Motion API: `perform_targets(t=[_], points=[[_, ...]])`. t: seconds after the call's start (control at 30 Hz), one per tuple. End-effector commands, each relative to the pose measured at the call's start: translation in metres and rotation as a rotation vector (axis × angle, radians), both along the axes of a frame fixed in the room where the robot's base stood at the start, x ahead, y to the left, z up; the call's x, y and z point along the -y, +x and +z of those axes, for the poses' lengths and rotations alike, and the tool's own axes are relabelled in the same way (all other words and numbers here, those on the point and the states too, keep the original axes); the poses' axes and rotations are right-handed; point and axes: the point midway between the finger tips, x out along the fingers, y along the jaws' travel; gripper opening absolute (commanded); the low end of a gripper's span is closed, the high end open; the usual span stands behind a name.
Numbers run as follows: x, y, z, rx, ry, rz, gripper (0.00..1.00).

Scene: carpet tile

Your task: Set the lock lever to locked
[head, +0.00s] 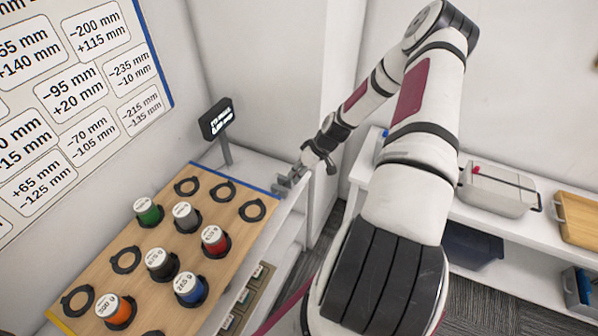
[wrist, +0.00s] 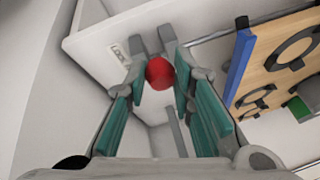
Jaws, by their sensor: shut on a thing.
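The lock lever's round red knob (wrist: 159,73) shows in the wrist view between my fingertips. My gripper (wrist: 160,82) is shut on this knob. A white panel (wrist: 92,45) lies behind it, with lettering beginning "LOC" just left of the fingertips. The lever's shaft is mostly hidden, so I cannot tell its exact angle. In the head view my gripper (head: 288,184) is at the far right corner of the wooden board, by the white bench edge. The knob is not visible there.
The wooden board (head: 105,233) holds several coloured canisters and empty black rings. A small black display (head: 216,118) stands on a post behind it. At right, a white shelf (head: 500,222) carries a lidded metal box (head: 497,189) and a wooden board or box (head: 578,218).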

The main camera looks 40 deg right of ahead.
Motion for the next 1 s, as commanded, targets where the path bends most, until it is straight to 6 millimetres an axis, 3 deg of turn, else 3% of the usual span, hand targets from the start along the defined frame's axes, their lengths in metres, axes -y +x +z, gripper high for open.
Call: perform_targets(t=[0.03,0.4,0.43,0.5,0.53,0.87,1.0], points=[[0.004,-0.009,-0.006,-0.014,0.001,-0.006,0.00],[0.003,-0.010,-0.008,-0.015,0.003,-0.006,0.00],[0.003,-0.010,-0.008,-0.015,0.003,-0.007,0.25],[0.003,-0.010,-0.008,-0.015,0.003,-0.007,0.41],[0.003,-0.009,-0.007,-0.015,0.003,-0.006,0.43],[0.003,-0.007,-0.003,-0.009,0.001,-0.005,0.43],[0.007,-0.011,0.010,-0.009,-0.001,-0.006,0.43]])
